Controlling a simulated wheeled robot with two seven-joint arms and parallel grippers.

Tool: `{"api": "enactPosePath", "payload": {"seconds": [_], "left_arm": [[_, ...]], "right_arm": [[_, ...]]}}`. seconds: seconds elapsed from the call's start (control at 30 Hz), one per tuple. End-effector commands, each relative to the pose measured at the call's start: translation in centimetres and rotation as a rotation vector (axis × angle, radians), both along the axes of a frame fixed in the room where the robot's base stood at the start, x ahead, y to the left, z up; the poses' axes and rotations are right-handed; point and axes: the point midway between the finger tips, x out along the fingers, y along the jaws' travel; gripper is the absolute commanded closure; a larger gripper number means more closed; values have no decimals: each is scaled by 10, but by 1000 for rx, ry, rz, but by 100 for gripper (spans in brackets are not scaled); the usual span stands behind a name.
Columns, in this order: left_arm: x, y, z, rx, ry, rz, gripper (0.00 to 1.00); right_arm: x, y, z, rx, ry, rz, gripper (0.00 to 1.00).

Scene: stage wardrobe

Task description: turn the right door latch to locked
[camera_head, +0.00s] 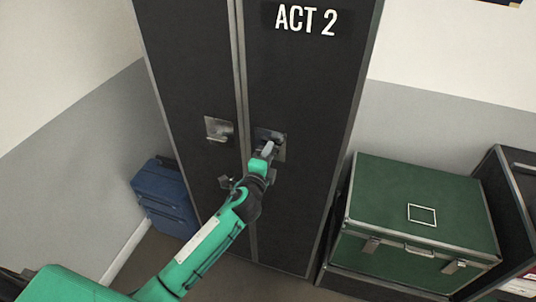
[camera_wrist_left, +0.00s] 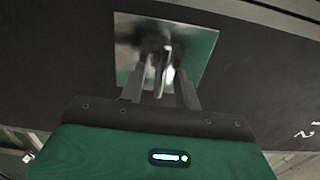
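The right door latch (camera_head: 279,152) is a square metal plate with a dark knob and lever on the right door of a tall black wardrobe (camera_head: 300,90). My left gripper (camera_head: 268,150) is at this latch and hides part of it. In the left wrist view the latch plate (camera_wrist_left: 205,45) is straight ahead. The lever (camera_wrist_left: 160,75) stands between the two fingers of the left gripper (camera_wrist_left: 158,88), with what looks like a gap beside it. Contact is hard to tell. My right gripper is out of view.
A matching latch plate (camera_head: 218,129) is on the left door, close by. A blue case (camera_head: 165,195) stands at the left by the wall. A green trunk (camera_head: 420,215) stands on a dark case at the right, with another dark case (camera_head: 515,185) beyond.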

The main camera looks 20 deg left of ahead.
Motion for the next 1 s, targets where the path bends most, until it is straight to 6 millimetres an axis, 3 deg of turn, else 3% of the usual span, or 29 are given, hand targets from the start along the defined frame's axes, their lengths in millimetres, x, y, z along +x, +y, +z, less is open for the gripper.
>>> {"api": "enactPosePath", "payload": {"seconds": [0.37,0.8,1.0], "left_arm": [[-9,0,-2,-1,0,-1,67],[-95,3,-4,-2,1,-1,67],[-125,4,-3,0,1,0,67]], "right_arm": [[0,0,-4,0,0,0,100],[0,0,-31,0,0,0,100],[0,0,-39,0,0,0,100]]}}
